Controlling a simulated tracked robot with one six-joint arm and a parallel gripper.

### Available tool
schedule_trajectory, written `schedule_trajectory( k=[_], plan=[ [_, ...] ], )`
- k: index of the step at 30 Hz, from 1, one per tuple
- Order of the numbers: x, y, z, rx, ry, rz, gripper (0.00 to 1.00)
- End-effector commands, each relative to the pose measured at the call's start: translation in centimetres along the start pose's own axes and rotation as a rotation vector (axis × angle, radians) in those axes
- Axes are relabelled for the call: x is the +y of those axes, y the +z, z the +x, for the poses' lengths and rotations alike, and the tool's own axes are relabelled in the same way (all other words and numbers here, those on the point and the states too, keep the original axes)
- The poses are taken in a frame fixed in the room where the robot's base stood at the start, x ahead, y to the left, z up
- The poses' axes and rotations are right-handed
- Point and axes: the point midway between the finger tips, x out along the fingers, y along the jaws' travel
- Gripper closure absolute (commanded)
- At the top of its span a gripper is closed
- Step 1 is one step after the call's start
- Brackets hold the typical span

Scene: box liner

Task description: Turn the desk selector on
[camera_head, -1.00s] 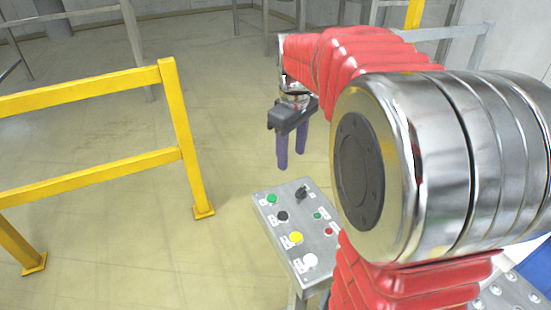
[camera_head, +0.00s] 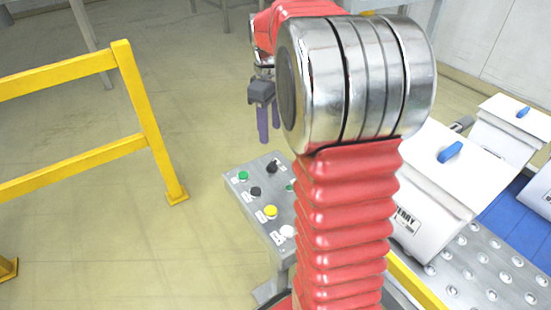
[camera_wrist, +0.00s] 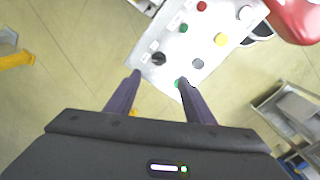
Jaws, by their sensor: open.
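The desk selector is a black knob (camera_head: 272,167) at the far end of the grey control panel (camera_head: 262,216). It also shows in the wrist view (camera_wrist: 158,59), just beyond and between my fingertips, nearer the left one. My gripper (camera_head: 269,138) is open and empty, its two purple fingers pointing down above the far end of the panel. In the wrist view the fingers (camera_wrist: 160,80) are spread apart. The gap between the fingertips and the knob is hard to judge. My red arm hides the right part of the panel in the head view.
The panel also carries a green button (camera_head: 243,175), a black button (camera_head: 256,191), a yellow button (camera_head: 271,212) and a white button (camera_head: 287,232). A yellow railing (camera_head: 145,110) stands at left.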

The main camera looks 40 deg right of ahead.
Motion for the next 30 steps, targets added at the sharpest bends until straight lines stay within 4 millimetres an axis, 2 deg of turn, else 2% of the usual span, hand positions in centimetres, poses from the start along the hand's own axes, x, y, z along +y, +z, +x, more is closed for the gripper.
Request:
schedule_trajectory(
  k=[21, 25, 30],
  plan=[
    [0.0, 0.1, 10.6, 0.0, -0.001, 0.001, 0.52],
    [0.0, 0.0, 11.7, -0.001, -0.001, 0.001, 0.52],
    [0.0, 0.1, 12.1, 0.0, 0.0, 0.001, 0.52]
  ],
)
